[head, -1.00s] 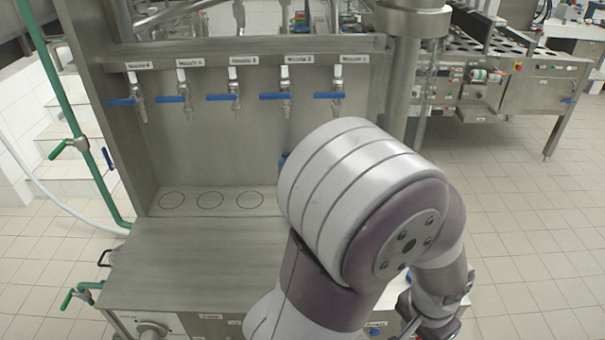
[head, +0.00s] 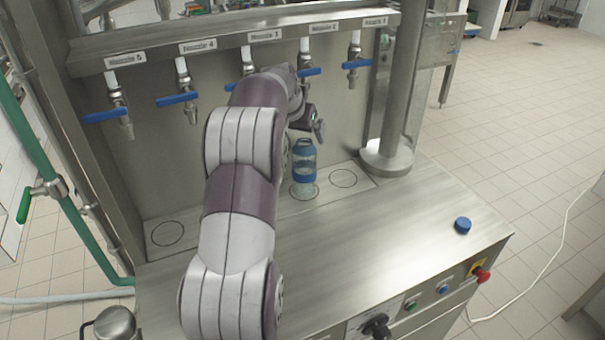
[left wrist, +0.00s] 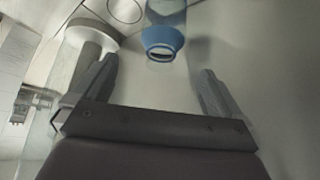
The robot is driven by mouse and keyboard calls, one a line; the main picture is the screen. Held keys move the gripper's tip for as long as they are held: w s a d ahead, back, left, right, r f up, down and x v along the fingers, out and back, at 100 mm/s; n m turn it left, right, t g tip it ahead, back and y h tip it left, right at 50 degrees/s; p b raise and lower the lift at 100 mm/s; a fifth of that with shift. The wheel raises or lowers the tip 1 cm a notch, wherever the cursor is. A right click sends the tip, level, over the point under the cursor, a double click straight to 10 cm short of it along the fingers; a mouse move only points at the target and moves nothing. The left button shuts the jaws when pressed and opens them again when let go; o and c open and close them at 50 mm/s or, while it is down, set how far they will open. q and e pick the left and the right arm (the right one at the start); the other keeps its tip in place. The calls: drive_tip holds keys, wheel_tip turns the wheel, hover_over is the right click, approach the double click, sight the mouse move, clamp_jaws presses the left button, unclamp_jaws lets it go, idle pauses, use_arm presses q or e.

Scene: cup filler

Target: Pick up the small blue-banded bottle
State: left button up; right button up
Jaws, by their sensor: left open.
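The small bottle (head: 303,168) is clear with blue bands and stands upright in a marked circle under the second nozzle from the right. In the left wrist view, its blue top (left wrist: 162,42) shows beyond the fingertips, between the two finger lines. My left gripper (head: 312,122) is above the bottle in the head view, and the arm hides part of the shelf. The left wrist view shows my left gripper (left wrist: 155,80) open with nothing between its fingers. My right gripper is not in view.
A row of nozzles with blue levers (head: 177,98) hangs above the shelf. A steel post (head: 388,158) stands to the right. A blue cap (head: 462,225) lies on the bare steel counter (head: 370,235). A red button (head: 482,276) is on the front edge.

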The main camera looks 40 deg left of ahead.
sight(302, 139)
use_arm(q)
drive_tip(key=p+x, duration=0.2)
drive_tip(key=x, duration=0.4)
drive_tip(key=shift+a+f, duration=0.2)
drive_tip(key=shift+f, duration=0.1)
drive_tip(key=shift+w+f, duration=0.1)
drive_tip(key=shift+f, duration=0.05)
drive_tip(key=shift+d, duration=0.1)
drive_tip(key=shift+c, duration=0.7)
clamp_jaws()
